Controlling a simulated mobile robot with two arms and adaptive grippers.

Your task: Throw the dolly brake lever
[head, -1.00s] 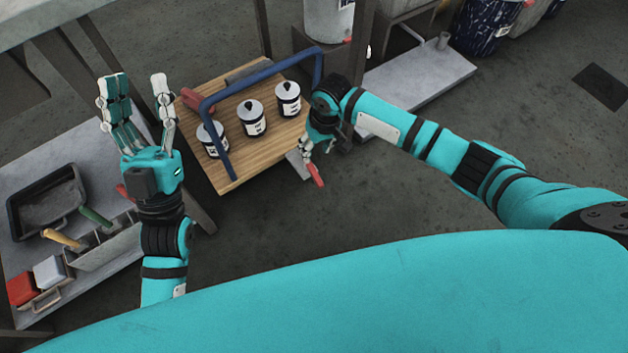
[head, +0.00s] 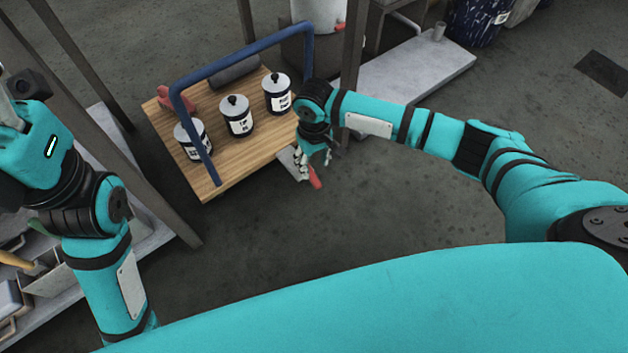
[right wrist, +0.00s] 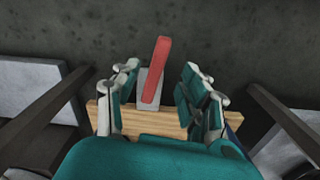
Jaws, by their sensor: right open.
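The brake lever, with a red handle (head: 315,178), sticks out from a grey metal plate at the right edge of the wooden dolly (head: 213,180). The lever (right wrist: 157,68) also shows in the right wrist view, tilted slightly and standing between the spread fingers. My right gripper (head: 313,165) is open at the lever in the head view; in the right wrist view its fingers (right wrist: 158,92) are on both sides of it, with visible gaps. My left gripper (head: 12,112) is at the left edge of the head view, its fingers mostly cut off.
Dark posts (head: 352,50) stand close on both sides. Clear floor (head: 290,220) lies in front.

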